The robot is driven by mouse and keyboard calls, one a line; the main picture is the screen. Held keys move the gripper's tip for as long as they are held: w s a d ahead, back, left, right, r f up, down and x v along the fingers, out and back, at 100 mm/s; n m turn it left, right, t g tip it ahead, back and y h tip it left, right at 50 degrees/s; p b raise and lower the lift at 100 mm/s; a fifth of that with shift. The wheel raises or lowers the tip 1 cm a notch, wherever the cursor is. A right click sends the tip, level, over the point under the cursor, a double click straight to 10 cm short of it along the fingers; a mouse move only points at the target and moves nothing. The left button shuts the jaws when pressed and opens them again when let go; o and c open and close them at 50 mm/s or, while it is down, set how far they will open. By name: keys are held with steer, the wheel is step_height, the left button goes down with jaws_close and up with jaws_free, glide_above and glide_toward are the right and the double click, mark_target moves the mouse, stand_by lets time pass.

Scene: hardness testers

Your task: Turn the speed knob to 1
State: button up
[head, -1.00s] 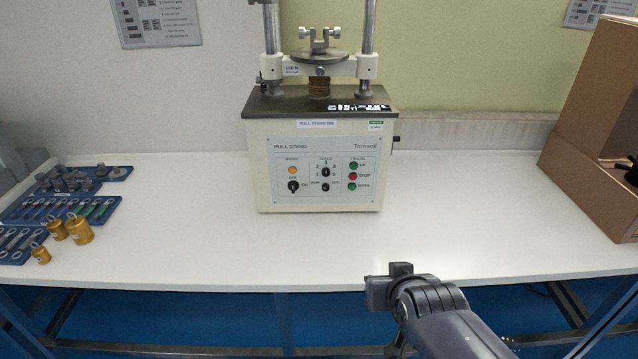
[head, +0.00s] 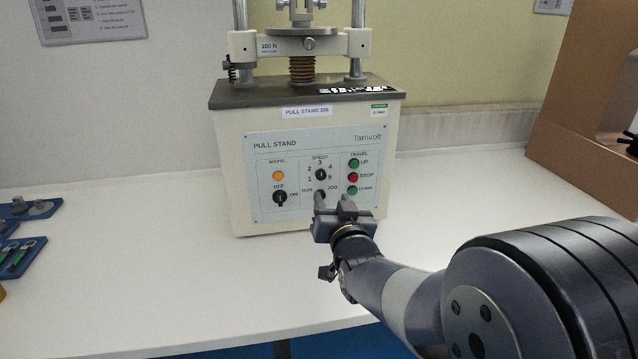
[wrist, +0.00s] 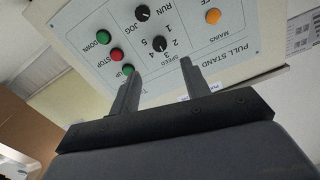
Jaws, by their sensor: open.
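The speed knob (head: 320,174) is a small black round knob on the pull stand's front panel, ringed by the numbers 1 to 5. It also shows in the wrist view (wrist: 160,43), upside down. I cannot tell which number its mark points to. My gripper (head: 333,197) is open and empty in front of the lower panel, its two fingers pointing at it. In the wrist view the fingertips (wrist: 161,68) are apart, one to each side of the knob in the picture, and do not grip it. The run/jog knob (head: 320,194) is partly hidden by a finger.
The mains switch (head: 280,198) and orange lamp (head: 278,175) are left of the knob. Green UP (head: 353,163), red STOP (head: 353,177) and green DOWN (head: 352,190) buttons are close on the right. A cardboard box (head: 585,110) stands at right. The white table (head: 180,280) is clear in front.

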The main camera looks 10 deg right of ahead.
mark_target(321, 176)
steer(key=w, duration=0.9)
steer(key=shift+w, duration=0.4)
steer(key=shift+c, duration=0.6)
jaws_close()
